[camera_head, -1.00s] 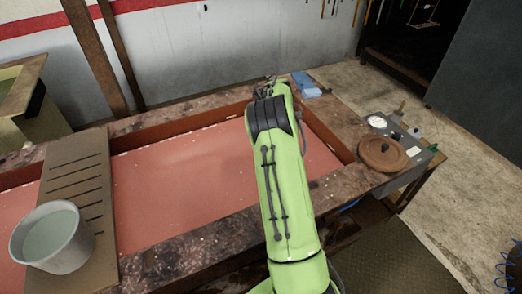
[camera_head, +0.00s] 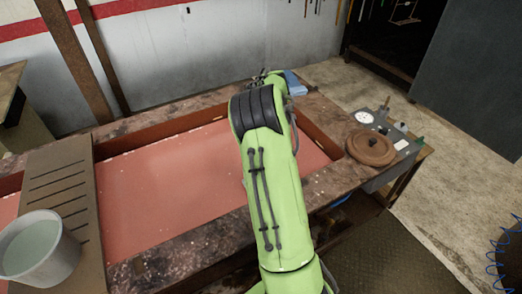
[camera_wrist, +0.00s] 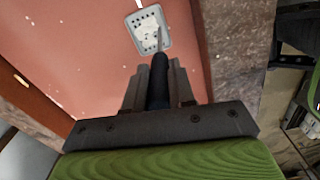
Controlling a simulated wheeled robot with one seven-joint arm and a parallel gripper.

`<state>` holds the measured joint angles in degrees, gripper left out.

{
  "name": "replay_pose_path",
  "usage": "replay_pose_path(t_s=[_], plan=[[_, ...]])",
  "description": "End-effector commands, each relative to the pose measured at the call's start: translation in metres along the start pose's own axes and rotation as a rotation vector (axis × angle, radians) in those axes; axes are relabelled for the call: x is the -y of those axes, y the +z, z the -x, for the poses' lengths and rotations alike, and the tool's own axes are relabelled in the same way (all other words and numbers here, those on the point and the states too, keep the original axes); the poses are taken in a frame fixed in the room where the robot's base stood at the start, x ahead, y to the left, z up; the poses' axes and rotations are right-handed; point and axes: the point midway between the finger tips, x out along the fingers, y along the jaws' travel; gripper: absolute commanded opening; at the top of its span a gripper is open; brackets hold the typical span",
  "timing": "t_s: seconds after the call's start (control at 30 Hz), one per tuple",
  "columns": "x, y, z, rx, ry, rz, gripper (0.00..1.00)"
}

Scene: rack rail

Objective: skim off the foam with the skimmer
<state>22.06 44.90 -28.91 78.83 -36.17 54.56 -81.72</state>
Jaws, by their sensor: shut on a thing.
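The skimmer (camera_wrist: 165,38) shows in the wrist view as a grey perforated head with a pale patch on it, over or at the red surface. My gripper (camera_wrist: 158,84) is shut on its dark handle (camera_wrist: 159,78). The long vat (camera_head: 150,204) holds a flat red liquid (camera_head: 170,175). Small white foam specks (camera_wrist: 57,101) dot the liquid and lie along its edges. In the head view my green arm reaches to the vat's far right side and hides the skimmer. I cannot tell whether the head touches the liquid.
A slotted board (camera_head: 70,160) crosses the vat at left, with a pail (camera_head: 60,262) of pale liquid on it. A round brown lid (camera_head: 371,147) and a gauge box (camera_head: 398,133) sit on the right rim. A blue cloth (camera_head: 295,84) lies at the far corner.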

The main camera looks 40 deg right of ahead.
Motion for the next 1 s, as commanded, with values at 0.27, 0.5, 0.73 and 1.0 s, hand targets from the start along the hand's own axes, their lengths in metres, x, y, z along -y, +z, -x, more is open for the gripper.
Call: replay_pose_path(t_s=[0.27,0.5,0.73,1.0], plan=[[-0.001,0.000,0.039,0.000,0.003,0.000,0.00],[-0.001,0.000,0.066,0.000,0.003,-0.001,0.00],[0.000,0.000,0.093,0.000,0.002,-0.001,0.00],[-0.001,0.000,0.119,0.000,0.003,-0.001,0.00]])
